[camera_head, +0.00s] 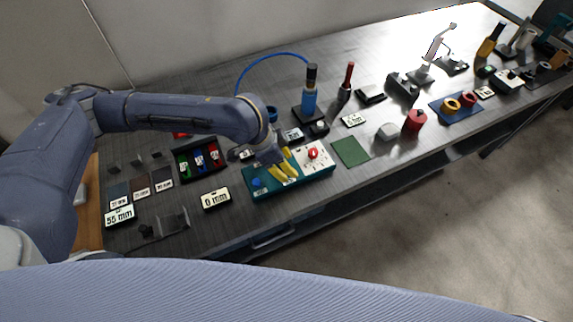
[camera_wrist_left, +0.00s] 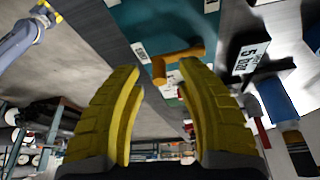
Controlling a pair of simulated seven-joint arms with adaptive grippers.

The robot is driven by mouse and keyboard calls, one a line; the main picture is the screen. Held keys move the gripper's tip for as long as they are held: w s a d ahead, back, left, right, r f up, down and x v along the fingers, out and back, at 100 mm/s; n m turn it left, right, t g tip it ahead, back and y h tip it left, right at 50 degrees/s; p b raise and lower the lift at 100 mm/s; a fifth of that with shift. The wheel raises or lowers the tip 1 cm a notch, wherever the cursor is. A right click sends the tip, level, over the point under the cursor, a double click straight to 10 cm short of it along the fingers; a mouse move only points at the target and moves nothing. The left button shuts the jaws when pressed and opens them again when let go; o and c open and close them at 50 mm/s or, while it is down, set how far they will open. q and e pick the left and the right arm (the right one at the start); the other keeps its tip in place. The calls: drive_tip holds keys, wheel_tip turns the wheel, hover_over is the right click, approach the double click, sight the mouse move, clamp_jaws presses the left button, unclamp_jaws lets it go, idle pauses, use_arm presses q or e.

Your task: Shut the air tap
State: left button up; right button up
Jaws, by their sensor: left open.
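The air tap's orange handle (camera_wrist_left: 178,66) shows in the left wrist view, lying crosswise on the teal panel (camera_wrist_left: 130,18) beyond my fingertips. My left gripper (camera_wrist_left: 158,82) is open, its yellow fingers apart with nothing between them. In the head view, my left gripper (camera_head: 282,172) is over the middle of the teal panel (camera_head: 318,171), between a blue knob (camera_head: 257,183) and a red knob (camera_head: 313,153). It largely hides the tap there. At the upper left of the wrist view is another arm with yellow fingertips, likely my right gripper (camera_wrist_left: 43,8), too small to read.
A tray of coloured pieces (camera_head: 182,168) and a 0 mm plate (camera_head: 215,198) lie left of the panel. A green mat (camera_head: 350,152) lies to the right. The table's front edge is close to the panel.

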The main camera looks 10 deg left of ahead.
use_arm(q)
drive_tip(key=v, duration=1.1)
drive_tip(key=shift+a+r, duration=0.1)
drive_tip(key=shift+r, duration=0.05)
